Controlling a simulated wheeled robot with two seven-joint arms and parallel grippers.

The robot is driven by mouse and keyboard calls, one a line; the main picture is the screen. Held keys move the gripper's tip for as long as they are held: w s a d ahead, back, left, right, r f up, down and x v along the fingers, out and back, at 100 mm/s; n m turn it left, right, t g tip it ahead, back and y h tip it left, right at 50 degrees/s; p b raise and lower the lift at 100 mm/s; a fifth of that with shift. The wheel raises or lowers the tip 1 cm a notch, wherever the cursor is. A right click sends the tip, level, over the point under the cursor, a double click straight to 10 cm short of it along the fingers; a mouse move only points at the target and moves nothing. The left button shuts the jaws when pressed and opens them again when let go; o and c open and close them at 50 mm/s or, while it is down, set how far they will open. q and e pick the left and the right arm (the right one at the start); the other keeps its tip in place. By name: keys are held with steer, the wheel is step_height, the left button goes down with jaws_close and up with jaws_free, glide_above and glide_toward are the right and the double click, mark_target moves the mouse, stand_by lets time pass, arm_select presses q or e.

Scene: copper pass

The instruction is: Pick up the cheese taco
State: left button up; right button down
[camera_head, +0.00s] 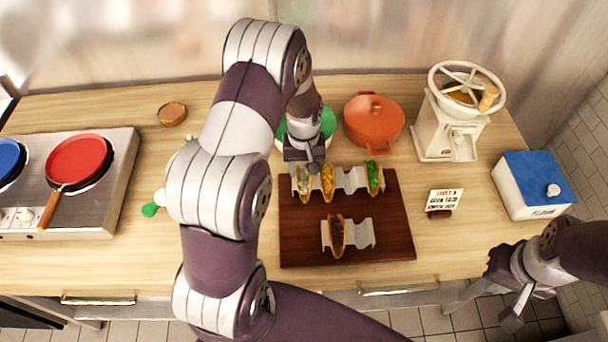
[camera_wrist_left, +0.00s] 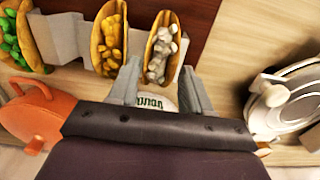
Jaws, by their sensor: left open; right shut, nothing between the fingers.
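A white rack (camera_head: 350,180) at the back of a dark board holds several tacos. The left one (camera_head: 304,186) has pale grey-white filling, the one beside it (camera_head: 328,184) has yellow chunks, and the right one (camera_head: 374,177) is green. I cannot tell for sure which filling is cheese. My left gripper (camera_head: 308,166) is open and empty at the rack's back left. In the left wrist view its fingertips (camera_wrist_left: 160,74) point at the near end of the pale-filled taco (camera_wrist_left: 162,52); the yellow-filled taco (camera_wrist_left: 109,38) lies just left. My right gripper (camera_head: 512,318) is shut and empty at the lower right.
A front rack (camera_head: 365,234) holds a dark-filled taco (camera_head: 337,238) on the board (camera_head: 395,215). An orange pot (camera_head: 373,122) stands behind the board.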

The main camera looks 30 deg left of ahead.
arm_select(q)
step_height(320, 180, down, 2)
steer(key=shift+w+f, duration=0.1)
steer(key=c, duration=0.8)
arm_select(e)
steer(key=shift+r, duration=0.3)
arm_select(q)
steer(key=shift+o, duration=0.2)
